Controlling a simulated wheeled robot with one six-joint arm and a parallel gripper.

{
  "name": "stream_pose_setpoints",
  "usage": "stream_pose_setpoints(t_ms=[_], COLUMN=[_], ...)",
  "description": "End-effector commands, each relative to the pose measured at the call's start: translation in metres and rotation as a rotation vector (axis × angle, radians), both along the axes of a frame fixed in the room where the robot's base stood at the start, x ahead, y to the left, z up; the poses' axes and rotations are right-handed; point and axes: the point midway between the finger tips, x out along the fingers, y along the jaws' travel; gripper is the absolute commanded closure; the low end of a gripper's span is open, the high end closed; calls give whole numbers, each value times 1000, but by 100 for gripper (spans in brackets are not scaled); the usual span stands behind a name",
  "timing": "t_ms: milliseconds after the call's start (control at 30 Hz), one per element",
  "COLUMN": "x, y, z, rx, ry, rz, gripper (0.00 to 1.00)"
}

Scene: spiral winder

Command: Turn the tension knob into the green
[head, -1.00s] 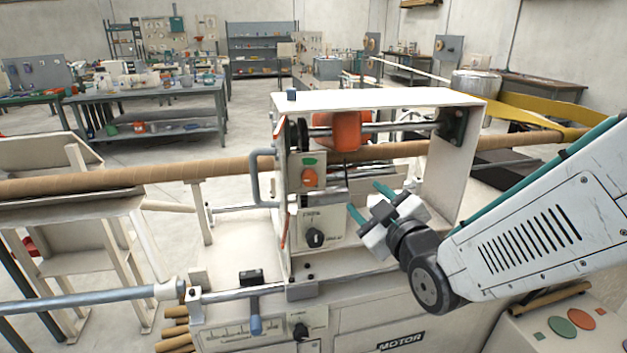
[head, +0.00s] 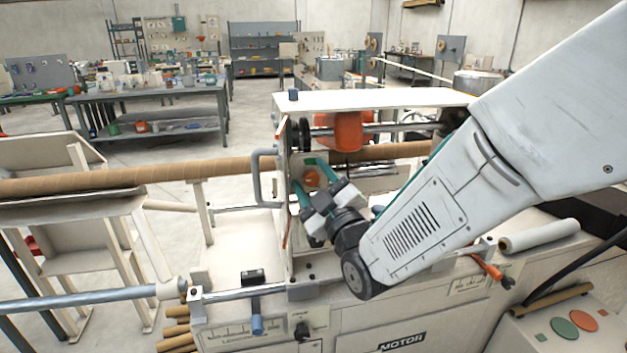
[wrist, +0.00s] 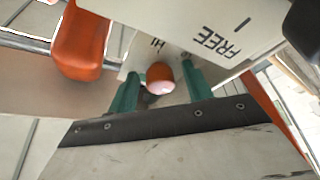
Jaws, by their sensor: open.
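The tension knob (head: 312,179) is a round orange knob on the pale panel of the machine, with a green mark (head: 309,161) just above it. My gripper (head: 310,184) is open in front of this panel, its green fingers one on each side of the knob in the picture. In the wrist view the knob (wrist: 160,76), orange with a pale pinkish face, shows between the two green fingertips (wrist: 160,84). A gap shows on both sides, and no grip is visible. The green mark is not clear in the wrist view.
A lower panel behind my gripper is partly covered. A grey handle (head: 264,178) stands left of the panel. A brown tube (head: 130,177) runs across behind. An orange block (head: 348,131) hangs under the white top frame (head: 380,98); printed "FREE" (wrist: 222,42) shows in the wrist view.

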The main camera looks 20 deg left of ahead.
Motion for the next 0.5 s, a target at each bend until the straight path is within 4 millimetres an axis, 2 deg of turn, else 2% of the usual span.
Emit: stream_pose_setpoints(t_ms=[233,267,400,433,500], x=[1,1,1,1,1], y=[1,1,1,1,1], z=[0,0,0,0,0], rx=[-1,-1,-1,0,1], ry=[0,0,0,0,1], rz=[1,1,1,0,0], gripper=[50,53,92,95,95])
